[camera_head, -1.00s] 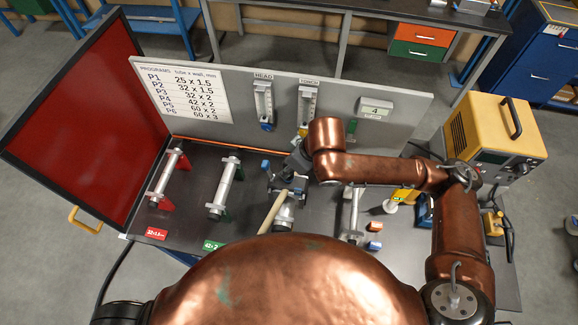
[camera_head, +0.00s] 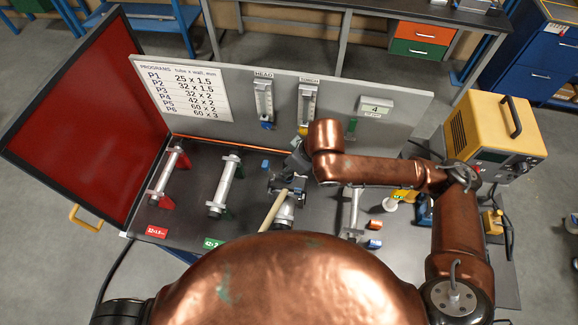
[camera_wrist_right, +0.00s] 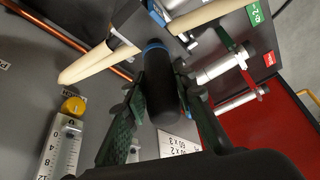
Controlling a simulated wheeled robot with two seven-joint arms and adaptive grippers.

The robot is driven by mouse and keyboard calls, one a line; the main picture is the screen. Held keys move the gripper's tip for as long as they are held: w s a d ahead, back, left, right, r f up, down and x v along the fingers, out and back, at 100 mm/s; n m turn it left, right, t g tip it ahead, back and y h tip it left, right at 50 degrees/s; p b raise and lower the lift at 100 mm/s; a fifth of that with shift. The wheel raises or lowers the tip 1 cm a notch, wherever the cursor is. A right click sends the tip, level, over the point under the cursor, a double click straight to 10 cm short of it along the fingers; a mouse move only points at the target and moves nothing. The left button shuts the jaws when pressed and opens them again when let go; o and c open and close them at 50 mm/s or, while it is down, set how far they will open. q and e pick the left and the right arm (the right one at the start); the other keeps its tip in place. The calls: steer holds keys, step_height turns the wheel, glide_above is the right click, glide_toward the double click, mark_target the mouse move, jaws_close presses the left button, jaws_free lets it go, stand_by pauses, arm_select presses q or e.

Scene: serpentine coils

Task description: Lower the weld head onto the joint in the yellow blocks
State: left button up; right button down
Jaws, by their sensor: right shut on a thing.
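My right gripper (camera_wrist_right: 156,78) is shut on the black handle of the weld head (camera_wrist_right: 161,95), which has a blue ring near its far end. In the head view the right gripper (camera_head: 298,160) hangs over the middle of the bench, and the dark weld head (camera_head: 286,184) is at the third tube (camera_head: 285,214) from the left. A cream bar (camera_head: 272,211) slants beside it. I cannot tell whether the head touches the tube. The yellow blocks and the joint are not clearly visible; my arm and the head cover that area. My left gripper is out of view.
Tubes in red (camera_head: 166,172) and green blocks (camera_head: 223,184) stand to the left. Another tube stand (camera_head: 353,212) is to the right. A grey panel (camera_head: 225,85) with gauges rises behind. A yellow power unit (camera_head: 490,130) stands at the right.

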steer(key=shift+f, duration=2.15)
stand_by(1.4)
steer(key=c, duration=1.5)
jaws_free()
steer(key=shift+s+f, duration=0.1)
steer(key=shift+f, duration=0.05)
steer(key=v, duration=1.2)
steer(key=shift+d, duration=0.1)
